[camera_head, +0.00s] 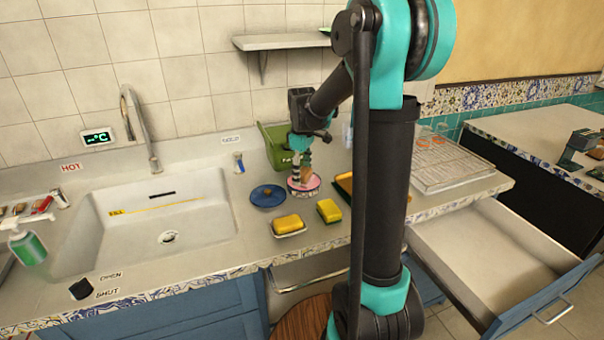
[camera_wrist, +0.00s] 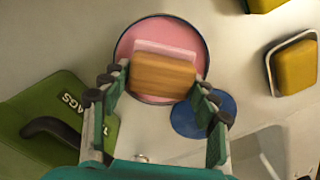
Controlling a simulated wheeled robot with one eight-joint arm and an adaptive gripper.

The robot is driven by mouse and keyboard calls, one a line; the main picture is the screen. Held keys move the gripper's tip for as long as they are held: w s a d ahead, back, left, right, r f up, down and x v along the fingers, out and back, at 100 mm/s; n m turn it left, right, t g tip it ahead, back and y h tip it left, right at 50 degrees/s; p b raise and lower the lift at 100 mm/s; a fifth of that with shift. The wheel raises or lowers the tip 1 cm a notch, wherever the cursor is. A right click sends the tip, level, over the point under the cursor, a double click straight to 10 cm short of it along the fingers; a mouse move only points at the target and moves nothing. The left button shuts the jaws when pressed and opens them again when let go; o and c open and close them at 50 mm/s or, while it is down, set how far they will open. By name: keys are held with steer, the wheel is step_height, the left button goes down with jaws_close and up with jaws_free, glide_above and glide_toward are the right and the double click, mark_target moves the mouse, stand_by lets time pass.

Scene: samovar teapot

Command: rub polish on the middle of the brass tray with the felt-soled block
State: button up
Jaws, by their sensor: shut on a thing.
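My gripper (camera_wrist: 158,92) is shut on the wooden block (camera_wrist: 163,76), one finger at each end. A pink layer, the felt sole, shows along the block's far edge. The block is over a round dish with a pink inside and dark rim (camera_wrist: 198,48); I cannot tell whether they touch. In the head view my gripper (camera_head: 302,168) points down at this pink dish (camera_head: 303,190) on the counter. An orange-yellow, dark-edged thing (camera_head: 345,187) just right of it, partly hidden by my arm, may be the brass tray.
A blue lid (camera_head: 268,196) lies left of the pink dish. Yellow sponges (camera_head: 288,224) (camera_head: 329,210) sit in front, one on a small dish. A green bin (camera_head: 277,146) stands behind. The sink (camera_head: 160,225) is left, a wire rack (camera_head: 450,168) and open drawer (camera_head: 490,250) right.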

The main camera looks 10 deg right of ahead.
mark_target(302, 171)
stand_by(0.5)
steer(key=shift+r, duration=3.45)
steer(key=shift+s, duration=0.15)
